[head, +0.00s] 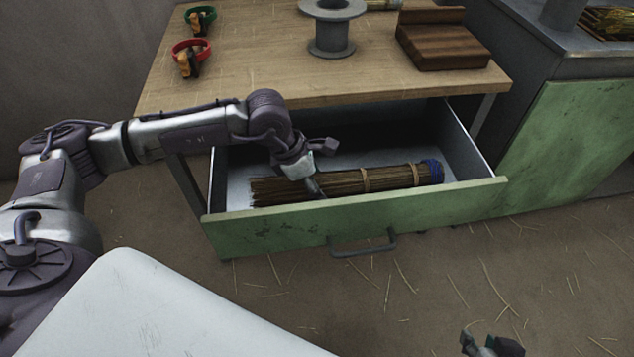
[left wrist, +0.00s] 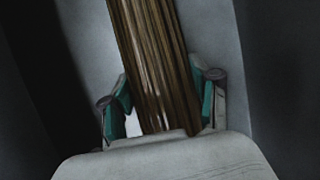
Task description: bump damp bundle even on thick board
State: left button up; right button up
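The bundle (head: 395,178) of brown stalks lies lengthwise in the open drawer, tied with pale bands and a blue band at its right end. My left gripper (head: 317,180) reaches down into the drawer at the bundle. In the left wrist view, the bundle (left wrist: 158,60) runs between the two teal-padded fingers (left wrist: 160,112). A gap shows at the left finger; contact at the right finger is unclear. My right gripper (head: 492,345) is at the bottom edge of the head view, only partly in frame, over the floor. The thick dark wooden board (head: 445,58) lies on the table at the back right.
The green-fronted drawer (head: 285,231) is pulled out under the wooden table (head: 300,88). A grey spool (head: 332,45), a red-ringed tool (head: 190,57) and a green-ringed tool (head: 201,20) stand on the tabletop. A green cabinet (head: 575,140) is at right.

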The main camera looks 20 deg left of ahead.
pick_arm(q)
jog(key=o, duration=0.3)
jog(key=v, duration=1.2)
